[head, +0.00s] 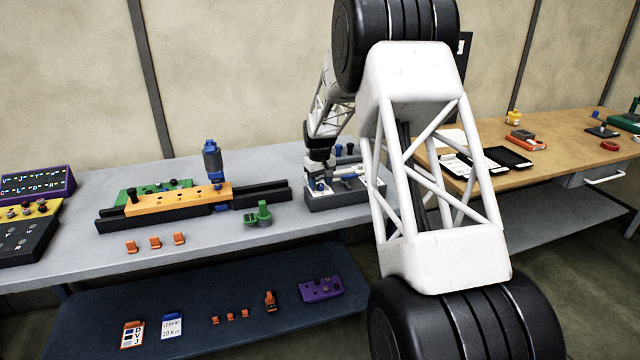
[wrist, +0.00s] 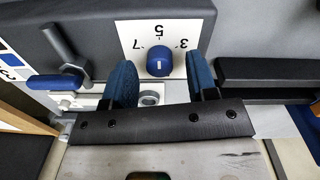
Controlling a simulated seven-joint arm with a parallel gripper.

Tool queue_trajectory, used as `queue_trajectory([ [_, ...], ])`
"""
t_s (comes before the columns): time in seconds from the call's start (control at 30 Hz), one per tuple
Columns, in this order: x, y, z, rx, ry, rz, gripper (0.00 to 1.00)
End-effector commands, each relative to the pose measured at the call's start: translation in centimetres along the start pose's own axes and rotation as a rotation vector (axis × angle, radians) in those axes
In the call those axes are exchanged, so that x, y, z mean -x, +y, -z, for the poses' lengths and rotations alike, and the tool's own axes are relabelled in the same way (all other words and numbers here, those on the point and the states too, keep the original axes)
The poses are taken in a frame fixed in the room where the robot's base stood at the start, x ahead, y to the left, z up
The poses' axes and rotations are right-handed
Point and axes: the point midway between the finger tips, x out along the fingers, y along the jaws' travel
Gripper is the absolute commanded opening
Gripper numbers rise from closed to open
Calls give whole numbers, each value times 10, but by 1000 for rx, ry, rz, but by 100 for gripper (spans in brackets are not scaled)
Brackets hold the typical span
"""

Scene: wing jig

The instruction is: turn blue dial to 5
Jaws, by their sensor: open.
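The blue dial (wrist: 160,57) sits on a white plate (wrist: 186,30) with the numbers 7, 5 and 3 upside down around its upper side in the wrist view. The 5 is straight above the dial. A short white mark on the dial runs roughly up and down; I cannot tell which end points. My gripper (wrist: 161,66) is open, with one blue finger on each side of the dial in the picture and gaps to both. Whether the fingertips reach down beside it is unclear. In the head view my gripper (head: 319,167) is over the grey box (head: 345,200), and the dial cannot be made out.
A blue-handled lever (wrist: 58,82) and a grey bar (wrist: 65,42) are left of the dial in the wrist view. A round metal fitting (wrist: 149,98) is close below it. A green part (head: 258,214) and an orange jig (head: 175,203) stand left on the bench.

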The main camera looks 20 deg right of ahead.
Motion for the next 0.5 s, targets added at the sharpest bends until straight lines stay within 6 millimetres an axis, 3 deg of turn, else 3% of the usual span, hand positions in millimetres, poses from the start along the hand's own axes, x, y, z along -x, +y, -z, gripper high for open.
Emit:
queue_trajectory([
  [0.5, 59, 0, 0, 0, 2, -1, 53],
])
